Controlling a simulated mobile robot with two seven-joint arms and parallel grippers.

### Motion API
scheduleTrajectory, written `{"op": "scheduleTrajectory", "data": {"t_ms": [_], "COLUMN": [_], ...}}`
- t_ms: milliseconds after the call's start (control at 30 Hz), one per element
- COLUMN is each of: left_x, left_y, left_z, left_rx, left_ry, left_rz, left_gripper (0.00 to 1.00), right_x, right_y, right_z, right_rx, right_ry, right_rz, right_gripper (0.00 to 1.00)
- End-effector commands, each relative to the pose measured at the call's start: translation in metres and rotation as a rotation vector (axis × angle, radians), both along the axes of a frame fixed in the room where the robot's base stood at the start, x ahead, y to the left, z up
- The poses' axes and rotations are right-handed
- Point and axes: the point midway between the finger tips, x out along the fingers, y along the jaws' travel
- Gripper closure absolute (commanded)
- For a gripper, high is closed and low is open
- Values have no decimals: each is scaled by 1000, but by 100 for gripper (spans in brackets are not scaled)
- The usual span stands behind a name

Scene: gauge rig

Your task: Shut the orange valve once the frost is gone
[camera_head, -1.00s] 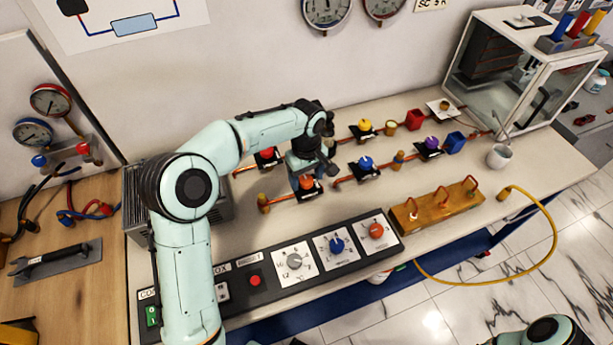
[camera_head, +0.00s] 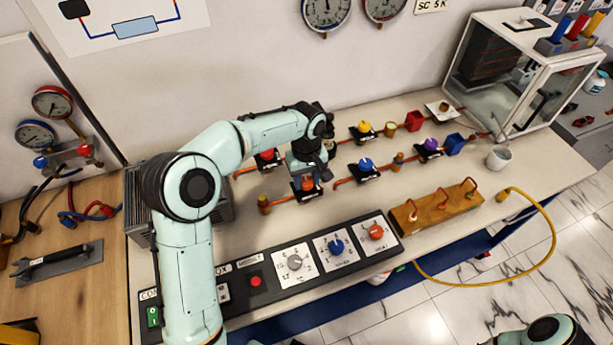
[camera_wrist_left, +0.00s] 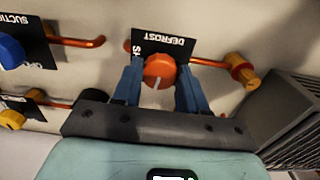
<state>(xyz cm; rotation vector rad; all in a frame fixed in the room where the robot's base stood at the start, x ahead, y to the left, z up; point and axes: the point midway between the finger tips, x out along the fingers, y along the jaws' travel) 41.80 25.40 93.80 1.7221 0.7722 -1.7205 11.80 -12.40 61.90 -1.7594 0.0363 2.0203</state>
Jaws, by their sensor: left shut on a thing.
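The orange valve (camera_head: 307,184) is a round knob on a black plate in the front pipe row. In the left wrist view the orange knob (camera_wrist_left: 160,70) has a white mark pointing towards my gripper, and its plate reads DEFROST. My left gripper (camera_head: 306,177) comes down on it from above. In the wrist view the blue fingers of the left gripper (camera_wrist_left: 158,82) are shut on the knob, one on each side. The glass cabinet (camera_head: 515,75) at the back right holds a dark finned block (camera_head: 488,54); I make out no white frost on it. My right gripper is out of view.
Close by are a red valve (camera_head: 267,155), a blue valve (camera_head: 365,163) and a yellow valve (camera_head: 364,127). A control panel (camera_head: 270,268) runs along the bench front. A wooden block (camera_head: 437,206) with copper loops and a white cup (camera_head: 498,157) stand to the right.

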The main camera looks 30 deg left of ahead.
Motion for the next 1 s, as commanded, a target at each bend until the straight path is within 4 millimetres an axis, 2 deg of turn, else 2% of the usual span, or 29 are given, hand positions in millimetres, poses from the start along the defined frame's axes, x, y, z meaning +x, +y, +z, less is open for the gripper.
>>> {"op": "scheduleTrajectory", "data": {"t_ms": [1000], "left_x": [-1], "left_y": [1], "left_z": [1], "left_rx": [-1], "left_ry": [2], "left_rz": [-956], "left_gripper": [88], "right_x": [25], "right_y": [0], "right_z": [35], "right_rx": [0], "right_ry": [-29], "right_rz": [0], "right_gripper": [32]}}
